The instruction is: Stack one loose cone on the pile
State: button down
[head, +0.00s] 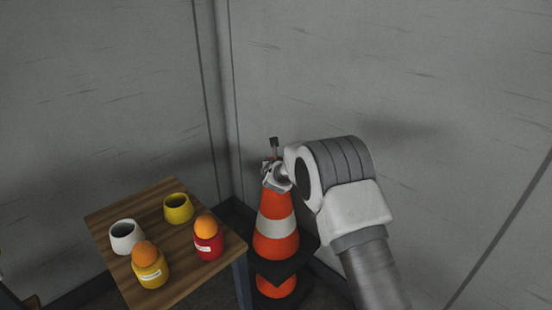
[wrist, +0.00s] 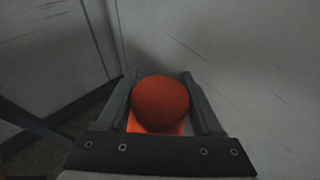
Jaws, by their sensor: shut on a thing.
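My gripper (head: 272,174) is shut on the top of an orange cone (head: 276,240) with a white band and a dark square base. In the wrist view the cone's round orange tip (wrist: 160,102) sits between the two fingers. The held cone is upright, close to the wall corner. Directly below its dark base shows the orange side of another cone (head: 276,286), partly hidden by that base. I cannot tell whether the held cone rests on it or how far down the two are nested.
A wooden table (head: 182,242) stands left of the cones. On it are a white cup (head: 126,237), a yellow cup (head: 178,208), a yellow jar (head: 150,272) and a red jar (head: 208,242), both jars topped by orange balls. Grey walls (head: 430,80) meet close behind the cones.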

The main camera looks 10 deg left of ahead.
jog(key=shift+w+f+b, duration=0.1)
jog(key=shift+f+b, duration=2.45)
jog(key=shift+f, duration=8.9)
jog(key=shift+c, duration=0.7)
grip_release()
jog(key=shift+o, duration=0.7)
jog(key=shift+f, duration=0.1)
jog(key=shift+s+f, duration=0.2)
jog(key=shift+f, duration=0.1)
jog(key=shift+s+d+r+p, duration=0.15)
jog(key=shift+s+r+p, duration=0.2)
jog(key=shift+s+r, duration=0.05)
jog(key=p+v, duration=0.5)
jog(key=v, duration=1.1)
jog(key=shift+d+r, duration=0.1)
jog(key=shift+d, duration=0.05)
